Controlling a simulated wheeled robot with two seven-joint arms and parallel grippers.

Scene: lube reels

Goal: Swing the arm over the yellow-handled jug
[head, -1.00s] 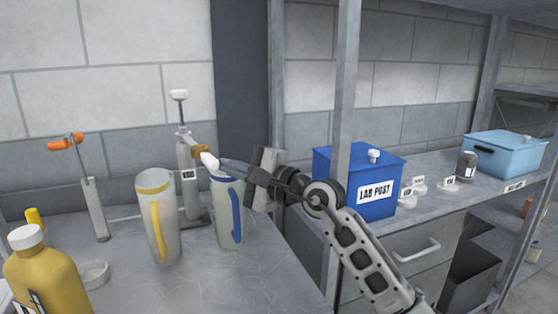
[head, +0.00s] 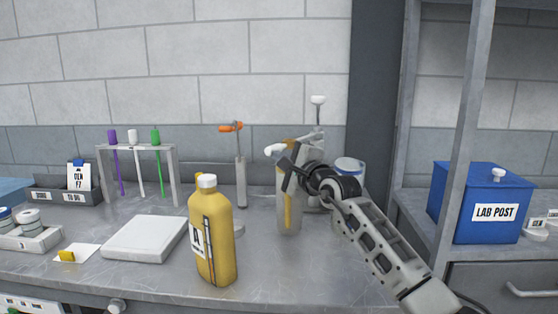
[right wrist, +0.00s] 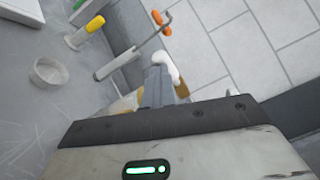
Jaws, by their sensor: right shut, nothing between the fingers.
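The dispenser stand (head: 317,135) has a white-knobbed top and a swing arm with a brass block and a white tip (head: 274,149). The tip is at the left, above the rim of the yellow-handled jug (head: 289,215). The blue-handled jug (head: 349,165) is to the right, mostly hidden by my right arm. My right gripper (head: 284,164) is shut and empty, beside the swing arm and in front of the yellow-handled jug's upper part; I cannot tell whether it touches. In the right wrist view the white tip (right wrist: 167,64) shows just beyond my fingers. My left gripper is not in view.
A yellow bottle (head: 211,235) stands front left of the jugs. An orange-handled tool (head: 240,180) stands behind it. A rack of coloured rods (head: 137,150) and a white pad (head: 145,238) are farther left. A blue "LAB POST" box (head: 478,205) is at the right.

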